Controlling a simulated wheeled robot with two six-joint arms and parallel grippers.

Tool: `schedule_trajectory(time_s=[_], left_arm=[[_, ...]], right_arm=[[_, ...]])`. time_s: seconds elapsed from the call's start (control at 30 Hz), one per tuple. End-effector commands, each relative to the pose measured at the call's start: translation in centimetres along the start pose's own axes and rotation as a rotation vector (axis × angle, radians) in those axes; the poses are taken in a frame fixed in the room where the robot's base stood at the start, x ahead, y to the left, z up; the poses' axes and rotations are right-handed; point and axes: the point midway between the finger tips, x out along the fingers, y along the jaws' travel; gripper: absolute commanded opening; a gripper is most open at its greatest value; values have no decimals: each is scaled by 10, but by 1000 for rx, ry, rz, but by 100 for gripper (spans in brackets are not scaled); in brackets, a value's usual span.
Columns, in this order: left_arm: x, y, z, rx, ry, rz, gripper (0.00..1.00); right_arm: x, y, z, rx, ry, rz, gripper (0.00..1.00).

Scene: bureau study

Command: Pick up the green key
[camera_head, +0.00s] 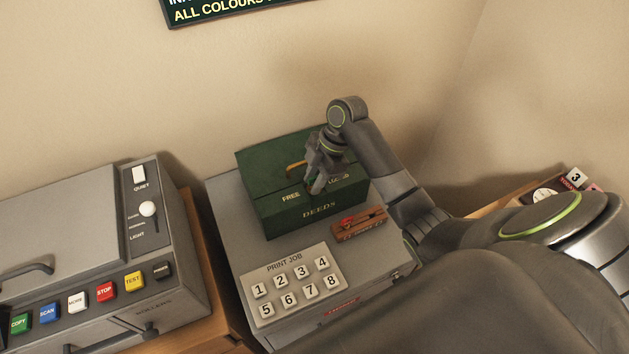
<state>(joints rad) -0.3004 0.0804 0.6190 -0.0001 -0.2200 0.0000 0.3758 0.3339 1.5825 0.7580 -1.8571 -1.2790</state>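I cannot make out a green key for certain. A dark green box (265,205) marked DEEDS, with the words FREE and LOCKED on it, stands on a grey cabinet. My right gripper (314,188) points down in front of the box, between those two words, and hides that part of it. Its fingers look close together, but I cannot tell whether they hold anything. A brass-coloured handle (295,168) shows just left of the gripper. My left gripper is not in view.
A reddish-brown block (358,225) with a red item on it lies right of the box front. A PRINT JOB panel (291,282) with numbered keys is nearer. A grey copier (100,260) with coloured buttons stands left. The wall is close behind.

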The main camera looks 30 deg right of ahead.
Motion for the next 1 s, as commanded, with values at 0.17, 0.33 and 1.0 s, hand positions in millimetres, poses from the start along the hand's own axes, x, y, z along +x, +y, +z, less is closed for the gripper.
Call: schedule_trajectory(time_s=[0.17,0.33,1.0], left_arm=[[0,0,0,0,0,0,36],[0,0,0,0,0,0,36],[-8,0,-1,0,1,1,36]], right_arm=[[0,0,0,0,0,0,3],[-1,0,0,0,0,1,0],[-81,0,-33,-1,0,1,0]])
